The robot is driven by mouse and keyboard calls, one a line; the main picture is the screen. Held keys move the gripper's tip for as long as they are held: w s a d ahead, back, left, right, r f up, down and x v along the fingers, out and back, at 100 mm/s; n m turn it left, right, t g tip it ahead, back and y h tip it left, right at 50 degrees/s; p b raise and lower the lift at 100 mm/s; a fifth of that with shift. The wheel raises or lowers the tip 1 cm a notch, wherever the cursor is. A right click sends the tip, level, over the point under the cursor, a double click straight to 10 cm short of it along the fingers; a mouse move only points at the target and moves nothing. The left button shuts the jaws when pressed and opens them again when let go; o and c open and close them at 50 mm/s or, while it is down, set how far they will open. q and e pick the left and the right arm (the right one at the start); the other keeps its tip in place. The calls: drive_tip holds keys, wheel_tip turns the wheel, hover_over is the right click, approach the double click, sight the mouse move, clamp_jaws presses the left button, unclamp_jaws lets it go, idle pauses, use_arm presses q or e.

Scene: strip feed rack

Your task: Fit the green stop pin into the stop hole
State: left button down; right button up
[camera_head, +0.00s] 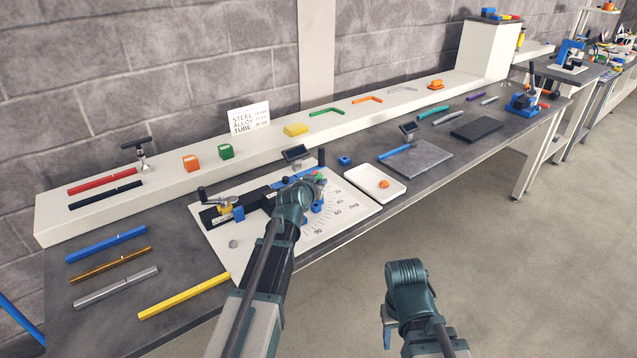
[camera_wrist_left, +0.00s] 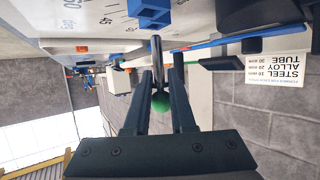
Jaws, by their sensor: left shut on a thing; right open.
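The green stop pin shows in the left wrist view as a green ball head (camera_wrist_left: 160,103) with a thin grey shaft (camera_wrist_left: 156,50) reaching away from the jaws. My left gripper (camera_wrist_left: 160,92) is shut on it. In the head view my left gripper (camera_head: 312,184) is over the bending fixture on the white plate (camera_head: 345,218), and a bit of green shows at its tip. The stop hole cannot be made out; whether the shaft tip touches anything is unclear. My right gripper (camera_head: 387,328) is open and empty, off the table's front edge.
The fixture has a blue block (camera_wrist_left: 150,10) close to the pin shaft and a black lever (camera_head: 205,196). A white tray (camera_head: 362,176) with an orange piece (camera_head: 384,184) stands to the right. Several coloured tubes, including a yellow one (camera_head: 184,297), lie at the left.

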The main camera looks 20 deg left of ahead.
use_arm(q)
drive_tip(key=shift+f+b, duration=1.25)
drive_tip(key=shift+f, duration=0.1)
drive_tip(key=c, duration=0.7)
unclamp_jaws()
drive_tip(key=shift+r, duration=0.1)
drive_tip(key=p+v, duration=0.5)
drive_tip(key=v, duration=0.8)
drive_tip(key=shift+s+r, duration=0.1)
drive_tip(key=shift+s, duration=0.25)
